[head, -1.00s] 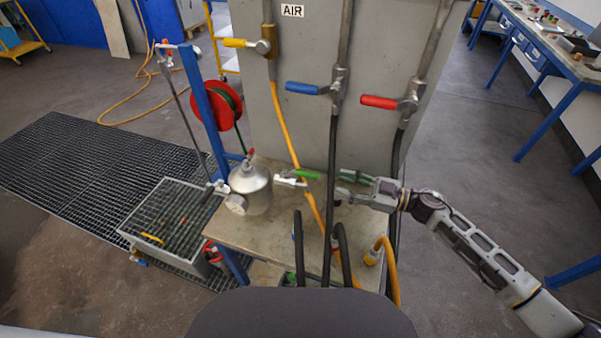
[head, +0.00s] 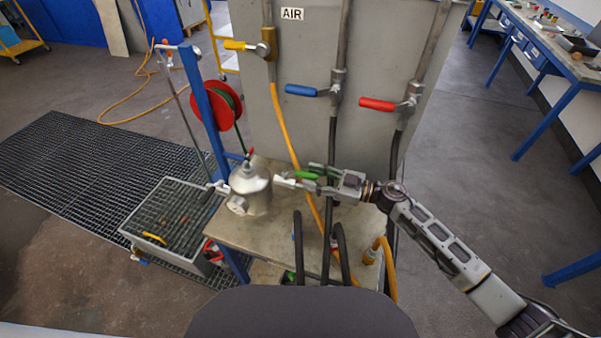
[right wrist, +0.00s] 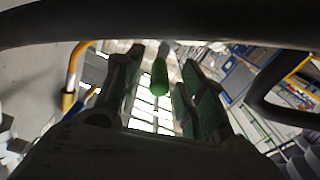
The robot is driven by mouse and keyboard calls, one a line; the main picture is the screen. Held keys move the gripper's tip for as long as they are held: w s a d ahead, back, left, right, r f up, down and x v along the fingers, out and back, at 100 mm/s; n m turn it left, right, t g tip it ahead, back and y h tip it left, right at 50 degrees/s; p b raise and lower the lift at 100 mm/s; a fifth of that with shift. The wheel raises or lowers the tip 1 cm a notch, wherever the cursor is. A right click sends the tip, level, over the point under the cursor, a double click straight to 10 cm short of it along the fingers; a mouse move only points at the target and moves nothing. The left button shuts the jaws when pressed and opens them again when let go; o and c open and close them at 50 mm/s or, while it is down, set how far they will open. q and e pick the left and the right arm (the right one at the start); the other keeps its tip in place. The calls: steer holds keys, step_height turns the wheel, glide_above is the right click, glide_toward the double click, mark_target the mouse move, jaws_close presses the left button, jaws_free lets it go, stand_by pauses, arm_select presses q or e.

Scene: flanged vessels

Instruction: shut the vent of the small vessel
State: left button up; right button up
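The small metal vessel (head: 250,190) stands on the bench, left of centre in the head view. A short outlet points right from it and carries a green lever handle (head: 306,175), which I take as the vent handle. My right gripper (head: 316,174) reaches it from the right with its fingers apart. In the right wrist view the green handle (right wrist: 159,76) lies between the two fingers, with gaps on both sides. Whether a finger touches it I cannot tell. My left gripper is not in view.
A panel behind has a yellow valve handle (head: 238,45), a blue one (head: 301,90) and a red one (head: 377,104). Black hoses and an orange hose (head: 289,142) run down close to my right gripper. A grated basin (head: 172,220) stands left of the bench (head: 230,232).

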mark_target(295, 172)
steer(key=shift+x, duration=2.2)
steer(key=shift+c, duration=0.4)
jaws_close()
